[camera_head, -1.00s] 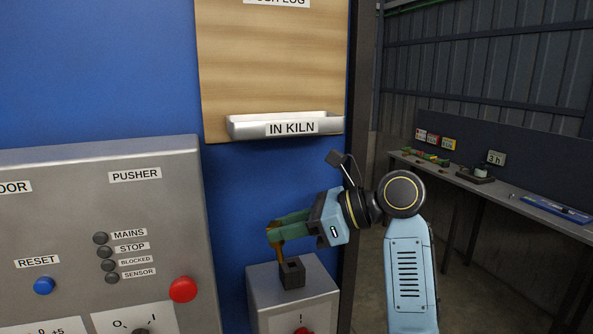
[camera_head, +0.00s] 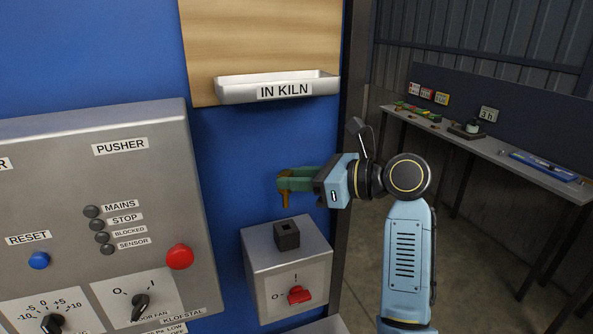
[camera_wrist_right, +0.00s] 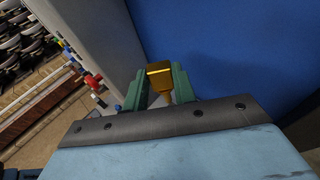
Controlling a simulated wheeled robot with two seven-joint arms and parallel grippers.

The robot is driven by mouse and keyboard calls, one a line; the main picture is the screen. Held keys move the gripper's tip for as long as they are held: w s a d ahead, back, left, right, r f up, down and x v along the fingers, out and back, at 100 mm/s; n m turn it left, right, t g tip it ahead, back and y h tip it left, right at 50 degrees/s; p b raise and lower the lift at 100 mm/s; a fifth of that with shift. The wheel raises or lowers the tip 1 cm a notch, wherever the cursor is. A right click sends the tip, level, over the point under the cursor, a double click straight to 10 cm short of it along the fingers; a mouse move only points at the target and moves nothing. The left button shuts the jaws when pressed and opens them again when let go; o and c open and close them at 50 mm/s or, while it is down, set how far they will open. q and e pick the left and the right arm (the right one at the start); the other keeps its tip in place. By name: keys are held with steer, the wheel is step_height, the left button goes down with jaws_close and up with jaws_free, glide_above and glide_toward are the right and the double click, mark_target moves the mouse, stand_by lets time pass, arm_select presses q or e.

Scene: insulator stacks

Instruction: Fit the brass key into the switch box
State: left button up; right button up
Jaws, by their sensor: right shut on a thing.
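My right gripper (camera_head: 284,182) is shut on the brass key (camera_head: 286,198), which hangs down from the green fingers. The key also shows between the fingers in the right wrist view (camera_wrist_right: 159,76). The switch box (camera_head: 288,262) is a grey box on the blue wall with a black square socket (camera_head: 287,236) on its top and a red rotary switch on its front. The key's lower end is above the socket and apart from it. My left gripper is not in view.
A grey control panel (camera_head: 105,190) with a red push button (camera_head: 180,257) stands to the left. A metal tray labelled IN KILN (camera_head: 230,92) sticks out above the gripper. A workbench (camera_head: 520,168) stands at the far right.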

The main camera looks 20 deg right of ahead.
mark_target(288, 194)
steer(key=shift+f, duration=1.85)
steer(key=shift+p, duration=0.35)
steer(key=shift+f+b, duration=0.3)
steer(key=shift+f, duration=2)
steer(key=o, duration=1.1)
steer(key=b+v, duration=0.1)
steer(key=v, duration=1.2)
steer(key=shift+s+d, duration=0.1)
steer(key=shift+d, duration=0.05)
